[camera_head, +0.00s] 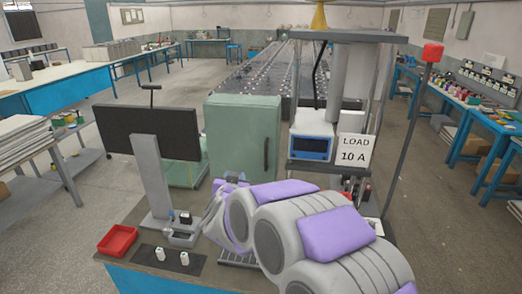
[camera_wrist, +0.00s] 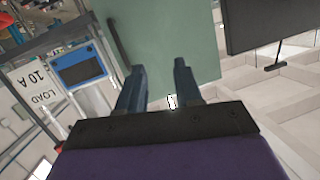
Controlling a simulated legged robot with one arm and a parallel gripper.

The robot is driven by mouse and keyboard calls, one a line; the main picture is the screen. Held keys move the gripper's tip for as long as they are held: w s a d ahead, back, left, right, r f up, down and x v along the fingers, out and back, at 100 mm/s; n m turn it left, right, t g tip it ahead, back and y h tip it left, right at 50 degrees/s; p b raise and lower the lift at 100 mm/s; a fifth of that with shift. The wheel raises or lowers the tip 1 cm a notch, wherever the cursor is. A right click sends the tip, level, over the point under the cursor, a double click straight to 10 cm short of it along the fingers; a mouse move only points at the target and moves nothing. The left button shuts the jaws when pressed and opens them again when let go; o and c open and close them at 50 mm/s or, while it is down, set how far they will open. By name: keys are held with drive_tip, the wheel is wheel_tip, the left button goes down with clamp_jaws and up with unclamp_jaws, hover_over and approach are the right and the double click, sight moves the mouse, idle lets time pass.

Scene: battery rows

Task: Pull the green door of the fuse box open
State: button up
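The fuse box (camera_head: 240,140) is a green cabinet standing on the workbench in the head view, with its door (camera_head: 235,125) shut. A dark vertical handle (camera_head: 266,155) is on the door's right side. In the wrist view, which is turned upside down, the green door (camera_wrist: 175,35) fills the top middle, and the handle (camera_wrist: 118,42) is at its left edge. My gripper (camera_wrist: 158,67) is open and empty, its two fingers apart in front of the door, with the handle outside them to the left. My arm hides most of my gripper in the head view.
A black monitor (camera_head: 150,132) stands left of the box. A metal frame with a blue-edged meter (camera_head: 310,148) and a "LOAD 10 A" sign (camera_head: 355,150) stands close on its right. A red tray (camera_head: 118,240) is at the bench's front left. A red-topped pole (camera_head: 432,53) rises at right.

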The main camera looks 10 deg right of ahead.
sight(265, 151)
drive_tip(key=w+d+m+h, duration=0.1)
drive_tip(key=w+d+h, duration=0.1)
drive_tip(key=w+d, duration=0.2)
drive_tip(key=w+d+h+b, duration=0.1)
drive_tip(key=w+d+h, duration=0.1)
drive_tip(key=w+d, duration=0.2)
drive_tip(key=w+d+f+m+h+b, duration=0.1)
drive_tip(key=w+d+h, duration=0.1)
drive_tip(key=w, duration=0.6)
drive_tip(key=shift+w+d+m+t+h, duration=0.15)
drive_tip(key=shift+w+d, duration=0.05)
drive_tip(key=shift+d, duration=0.25)
drive_tip(key=shift+w+d+m+t+h, duration=0.15)
drive_tip(key=shift+d, duration=0.3)
drive_tip(key=shift+c, duration=0.5)
clamp_jaws()
